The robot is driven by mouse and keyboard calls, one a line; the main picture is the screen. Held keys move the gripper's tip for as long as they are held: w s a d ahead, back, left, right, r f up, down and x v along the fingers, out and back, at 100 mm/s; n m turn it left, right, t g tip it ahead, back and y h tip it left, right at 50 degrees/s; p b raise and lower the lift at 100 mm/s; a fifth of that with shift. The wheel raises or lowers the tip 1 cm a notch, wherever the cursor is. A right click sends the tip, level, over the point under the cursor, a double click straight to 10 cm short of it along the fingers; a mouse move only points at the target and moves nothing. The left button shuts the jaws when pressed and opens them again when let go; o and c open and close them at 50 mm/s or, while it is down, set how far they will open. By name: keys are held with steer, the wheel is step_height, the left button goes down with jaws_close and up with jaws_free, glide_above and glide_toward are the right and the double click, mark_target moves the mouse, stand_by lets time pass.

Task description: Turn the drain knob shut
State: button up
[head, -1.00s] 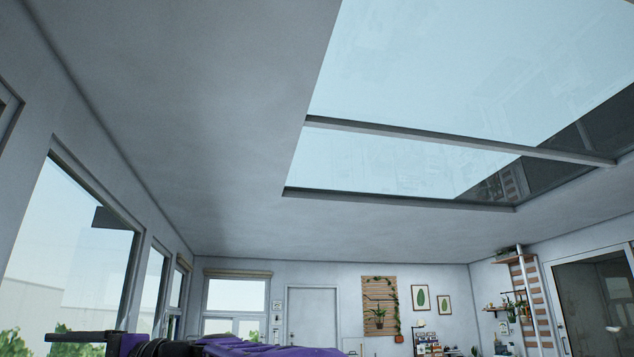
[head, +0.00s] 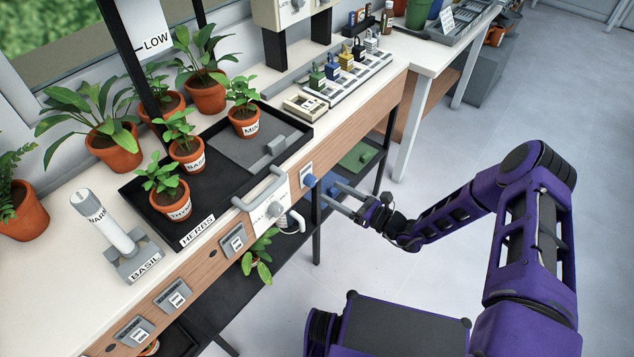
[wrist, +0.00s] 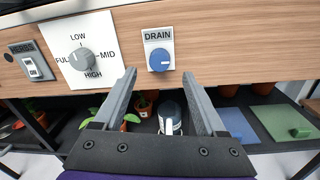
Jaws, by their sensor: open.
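The drain knob (wrist: 160,60) is a round blue knob with a pale line on its face, under a plate reading DRAIN on the bench's wooden front. It also shows in the head view (head: 310,181), at the bench's front edge. My gripper (wrist: 159,76) is open and empty. Its two fingers point at the knob, one to each side of it and a little below it in the wrist view. In the head view my gripper (head: 330,192) is just in front of the knob; I cannot tell whether it touches.
A grey dial (wrist: 82,60) marked LOW, MID and HIGH sits left of the drain plate. A black herbs tray (head: 215,210) holds potted plants above. A lower shelf (wrist: 262,124) carries pots and mats. Open floor (head: 420,150) lies right.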

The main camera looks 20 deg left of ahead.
mark_target(314, 182)
steer(key=x, duration=0.6)
steer(key=shift+w+a, duration=0.1)
steer(key=shift+a, duration=0.25)
jaws_close()
